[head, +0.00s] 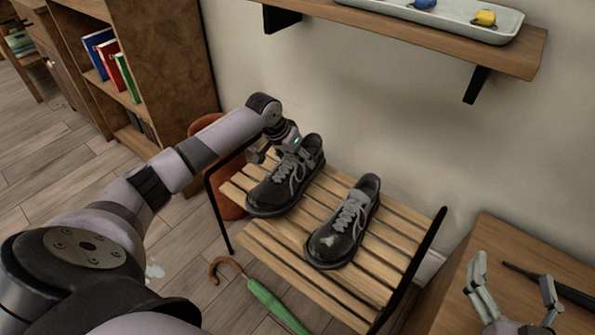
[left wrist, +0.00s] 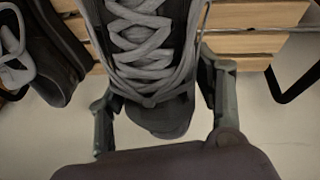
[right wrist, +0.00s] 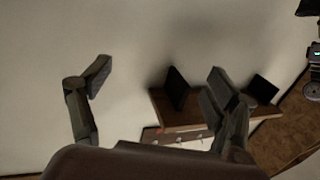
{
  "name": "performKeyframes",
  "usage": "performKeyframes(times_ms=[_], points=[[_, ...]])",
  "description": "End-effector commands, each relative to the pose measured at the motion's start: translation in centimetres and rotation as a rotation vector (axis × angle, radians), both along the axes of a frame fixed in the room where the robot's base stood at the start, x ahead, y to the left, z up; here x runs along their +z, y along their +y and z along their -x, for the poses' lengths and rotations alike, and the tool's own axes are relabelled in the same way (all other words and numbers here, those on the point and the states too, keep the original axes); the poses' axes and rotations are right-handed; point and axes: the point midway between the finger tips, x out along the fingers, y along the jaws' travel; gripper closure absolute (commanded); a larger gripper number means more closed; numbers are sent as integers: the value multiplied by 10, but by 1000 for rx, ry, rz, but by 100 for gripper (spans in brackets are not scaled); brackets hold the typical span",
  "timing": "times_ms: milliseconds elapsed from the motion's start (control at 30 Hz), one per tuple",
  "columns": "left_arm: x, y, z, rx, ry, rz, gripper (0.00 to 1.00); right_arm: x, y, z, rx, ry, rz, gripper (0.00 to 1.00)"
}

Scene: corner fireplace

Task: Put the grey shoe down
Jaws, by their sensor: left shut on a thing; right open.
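Two dark grey shoes with light grey laces are at the slatted wooden rack (head: 268,245). My left gripper (head: 288,152) is shut on the left shoe (head: 283,187), near its heel end. That shoe is level at the upper slats; I cannot tell if its sole touches them. In the left wrist view the held shoe (left wrist: 145,60) sits between the two fingers (left wrist: 160,110). The other shoe (head: 345,222) rests on the rack to its right, apart from it, and shows at the left wrist view's edge (left wrist: 55,50). My right gripper (head: 512,285) is open and empty; its fingers (right wrist: 160,85) show against the wall.
A wall shelf (head: 420,38) with a tray (head: 455,20) is above the rack. A wooden table (head: 500,240) holding a dark long object (head: 552,285) is at right. A green umbrella (head: 270,300) lies in front. A bookcase (head: 165,60) stands at left. Slats right of the shoes are bare.

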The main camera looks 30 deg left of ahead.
Motion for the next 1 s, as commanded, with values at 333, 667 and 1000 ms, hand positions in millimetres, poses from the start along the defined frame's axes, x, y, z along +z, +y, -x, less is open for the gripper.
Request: performKeyframes(times_ms=[333,667,1000], points=[[-23,0,0,1,-2,0,82,33,5,1,12,-185,-48,18],[-40,0,-1,1,-3,0,82,66,7,8,21,-359,-96,18],[-42,0,0,0,0,0,38,64,7,8,20,-343,-91,18]])
